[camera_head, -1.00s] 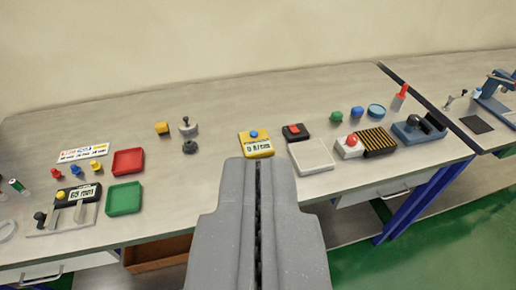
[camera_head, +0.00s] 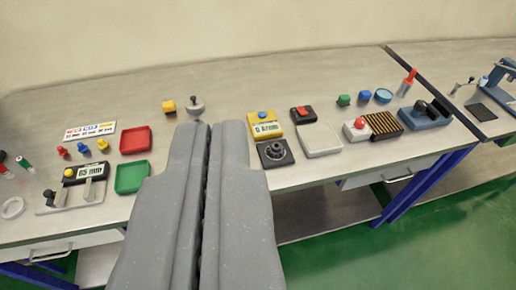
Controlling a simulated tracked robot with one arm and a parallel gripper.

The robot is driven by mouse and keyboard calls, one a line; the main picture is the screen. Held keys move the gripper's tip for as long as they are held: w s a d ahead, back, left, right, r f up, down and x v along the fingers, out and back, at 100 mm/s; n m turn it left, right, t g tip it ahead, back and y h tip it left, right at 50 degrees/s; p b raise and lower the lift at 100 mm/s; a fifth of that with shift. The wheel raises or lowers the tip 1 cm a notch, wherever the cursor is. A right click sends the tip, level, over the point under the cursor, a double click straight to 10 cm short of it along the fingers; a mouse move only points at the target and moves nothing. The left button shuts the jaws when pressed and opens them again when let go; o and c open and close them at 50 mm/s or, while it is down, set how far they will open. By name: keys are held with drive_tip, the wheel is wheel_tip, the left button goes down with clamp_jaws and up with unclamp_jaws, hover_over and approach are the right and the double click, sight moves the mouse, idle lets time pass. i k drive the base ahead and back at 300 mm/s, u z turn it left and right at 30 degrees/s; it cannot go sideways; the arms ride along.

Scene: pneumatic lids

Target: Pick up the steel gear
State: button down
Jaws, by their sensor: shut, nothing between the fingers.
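My gripper (camera_head: 204,125) reaches up from the bottom edge, its two grey fingers close together with nothing between them. Its tips are just in front of a grey round piece with a black knob (camera_head: 195,107), whose lower part is partly covered. A dark square block with a round centre (camera_head: 274,153) lies right of my fingers, in front of a yellow gauge (camera_head: 266,126). I cannot make out for certain which piece is the steel gear. The bench right behind my fingers is hidden.
A red tray (camera_head: 135,139) and a green tray (camera_head: 131,177) stand left of my fingers. A white plate (camera_head: 320,140), a red-button box (camera_head: 357,130) and a blue device (camera_head: 425,117) stand right on the grey bench.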

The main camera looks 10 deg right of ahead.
sight(276, 150)
drive_tip(key=k, duration=0.9)
drive_tip(key=z, duration=0.7)
drive_tip(key=i, duration=0.75)
drive_tip(key=z, duration=0.5)
drive_tip(key=i, duration=0.9)
drive_tip(key=u, duration=0.45)
